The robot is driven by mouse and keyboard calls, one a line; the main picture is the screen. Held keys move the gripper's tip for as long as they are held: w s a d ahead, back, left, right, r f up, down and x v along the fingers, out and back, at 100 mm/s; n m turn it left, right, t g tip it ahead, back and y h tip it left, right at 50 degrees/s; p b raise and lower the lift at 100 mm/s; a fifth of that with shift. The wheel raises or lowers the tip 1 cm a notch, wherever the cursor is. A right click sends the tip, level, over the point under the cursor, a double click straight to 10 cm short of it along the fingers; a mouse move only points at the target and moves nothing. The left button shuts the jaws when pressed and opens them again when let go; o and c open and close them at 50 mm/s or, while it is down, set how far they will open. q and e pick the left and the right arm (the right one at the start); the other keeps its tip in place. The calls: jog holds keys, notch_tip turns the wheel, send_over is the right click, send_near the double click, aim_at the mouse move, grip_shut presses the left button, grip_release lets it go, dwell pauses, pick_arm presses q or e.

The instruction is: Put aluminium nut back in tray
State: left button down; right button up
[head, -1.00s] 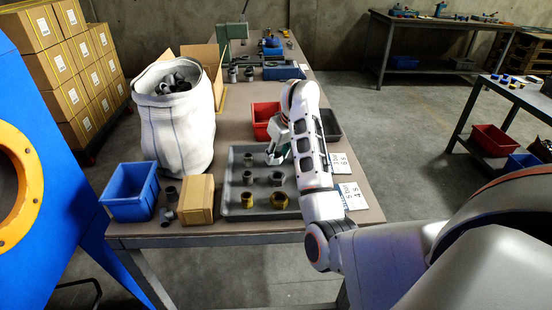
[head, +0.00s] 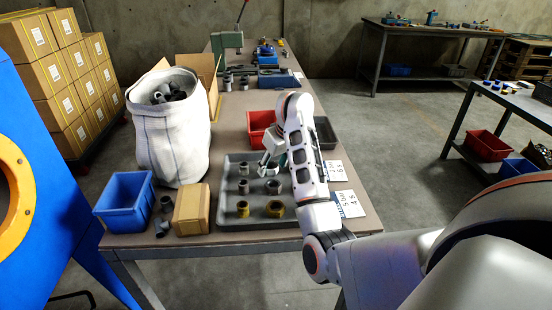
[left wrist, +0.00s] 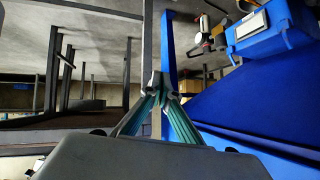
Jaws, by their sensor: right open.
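The shallow grey tray (head: 228,216) lies at the near end of the workbench. It holds several nuts and fittings: grey ones on the left and right, and two brass nuts (head: 275,208) at the front. A grey metal nut (head: 272,169) stands at the back right of the tray. My right gripper (head: 264,168) is open over the tray's back part, right beside this nut. Whether they touch is unclear, and the arm hides the tray's right side. My left gripper (left wrist: 164,88) shows in the left wrist view, shut and empty, away from the tray.
A blue bin (head: 125,203), a cardboard box (head: 192,211) and a white sack (head: 170,135) stand left of the tray. A red bin (head: 259,122) and a dark bin (head: 326,132) stand behind it. Labelled cards (head: 348,203) lie at the right edge.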

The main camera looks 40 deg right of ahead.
pick_arm(q)
jog(key=r+p, duration=0.2)
jog(key=p, duration=0.1)
jog(key=d+r+p, duration=0.1)
jog(key=p, duration=0.1)
jog(key=shift+s+d+r, duration=0.1)
jog(key=shift+s+r, duration=0.05)
jog(key=shift+s, duration=0.2)
pick_arm(e)
jog(key=v, duration=1.2)
pick_arm(q)
jog(key=shift+w+r, duration=0.2)
jog(key=shift+w, duration=0.05)
pick_arm(e)
jog(key=shift+s, duration=0.1)
